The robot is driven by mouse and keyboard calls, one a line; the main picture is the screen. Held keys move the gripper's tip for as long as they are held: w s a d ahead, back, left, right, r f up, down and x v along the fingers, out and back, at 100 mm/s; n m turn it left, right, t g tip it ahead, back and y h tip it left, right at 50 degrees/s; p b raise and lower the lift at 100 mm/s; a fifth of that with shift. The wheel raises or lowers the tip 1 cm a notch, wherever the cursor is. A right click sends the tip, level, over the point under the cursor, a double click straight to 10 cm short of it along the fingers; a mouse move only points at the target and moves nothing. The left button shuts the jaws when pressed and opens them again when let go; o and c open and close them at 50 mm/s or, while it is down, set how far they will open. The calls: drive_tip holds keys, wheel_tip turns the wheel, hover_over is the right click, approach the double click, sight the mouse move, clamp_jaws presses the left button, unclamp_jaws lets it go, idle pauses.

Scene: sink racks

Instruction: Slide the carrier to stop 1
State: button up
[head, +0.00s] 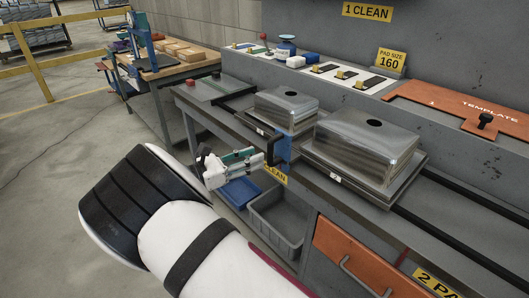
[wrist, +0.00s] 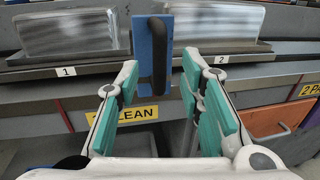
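A blue upright plate (head: 284,148) with a black handle stands at the bench front between two upturned steel basins. I cannot tell which part is the carrier. In the wrist view the plate (wrist: 143,50) and the black handle (wrist: 158,55) stand between the labels 1 (wrist: 66,71) and 2 (wrist: 222,58). My gripper (head: 262,156) is open just in front of the handle. In the wrist view its teal-padded fingers (wrist: 160,78) are apart, one on each side of the handle, with gaps and no visible contact. Nothing is held.
The smaller basin (head: 287,109) and the larger basin (head: 365,143) sit on dark bases on the bench. Dark rails (head: 455,222) run along the bench to the right. A grey bin (head: 276,220) and an orange drawer (head: 350,258) are below. A back ledge holds small items.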

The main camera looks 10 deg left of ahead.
drive_tip(key=shift+v, duration=2.7)
